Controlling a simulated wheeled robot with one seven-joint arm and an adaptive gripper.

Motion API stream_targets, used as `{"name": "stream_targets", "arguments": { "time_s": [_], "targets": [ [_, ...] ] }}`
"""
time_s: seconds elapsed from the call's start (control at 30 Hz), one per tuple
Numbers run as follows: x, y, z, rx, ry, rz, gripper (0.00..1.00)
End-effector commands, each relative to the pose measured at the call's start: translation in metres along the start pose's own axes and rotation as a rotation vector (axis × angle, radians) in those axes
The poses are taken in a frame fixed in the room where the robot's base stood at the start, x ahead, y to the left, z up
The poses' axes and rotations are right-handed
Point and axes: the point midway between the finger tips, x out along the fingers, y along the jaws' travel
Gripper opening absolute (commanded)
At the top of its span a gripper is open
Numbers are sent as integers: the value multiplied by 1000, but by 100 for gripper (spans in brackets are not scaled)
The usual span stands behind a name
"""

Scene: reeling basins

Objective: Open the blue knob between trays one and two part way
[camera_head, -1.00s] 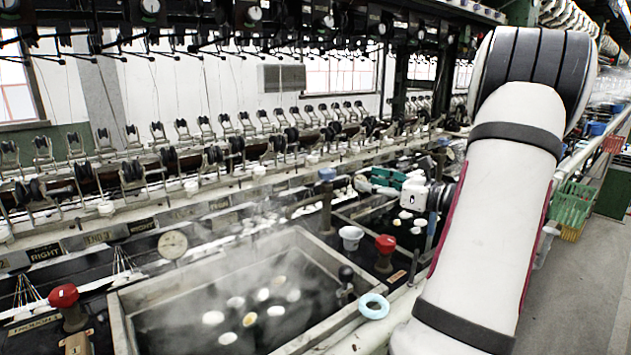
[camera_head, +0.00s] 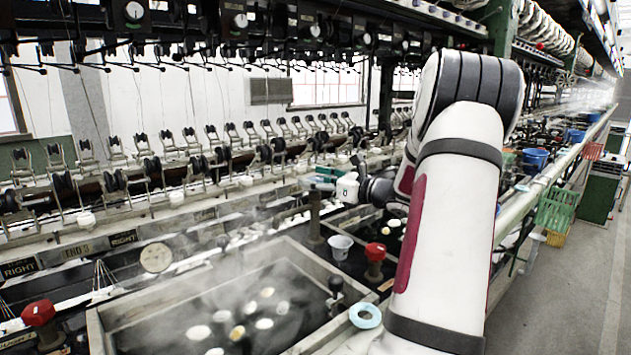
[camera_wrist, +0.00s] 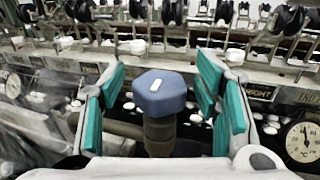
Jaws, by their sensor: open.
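The blue knob (camera_wrist: 162,92) is a faceted cap with a small white mark on top, on a dark upright stem. In the wrist view it stands between the two teal-padded fingers of my gripper (camera_wrist: 161,76). The fingers are open, one on each side, with a visible gap to the knob. In the head view my gripper (camera_head: 326,174) is over the top of a dark stem, and the blue cap is not clearly visible there. The steaming near tray (camera_head: 97,325) holds pale cocoons. I cannot read tray numbers.
Red knobs stand at the left (camera_head: 39,313) and right (camera_head: 376,252) of the near tray. A white cup (camera_head: 340,246), a black-topped valve (camera_head: 336,286) and a pale blue ring (camera_head: 365,316) are nearby. A round gauge (camera_head: 156,257) is on the back ledge.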

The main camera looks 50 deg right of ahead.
Motion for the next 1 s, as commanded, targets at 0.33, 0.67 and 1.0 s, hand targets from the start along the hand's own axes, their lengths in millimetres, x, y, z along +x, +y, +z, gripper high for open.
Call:
{"name": "stream_targets", "arguments": {
  "time_s": [0.33,0.67,1.0],
  "targets": [
    [0,0,0,0,0,0,16],
    [0,0,1,2,0,21,8],
    [-1,-1,3,3,1,197,8]
  ]
}}
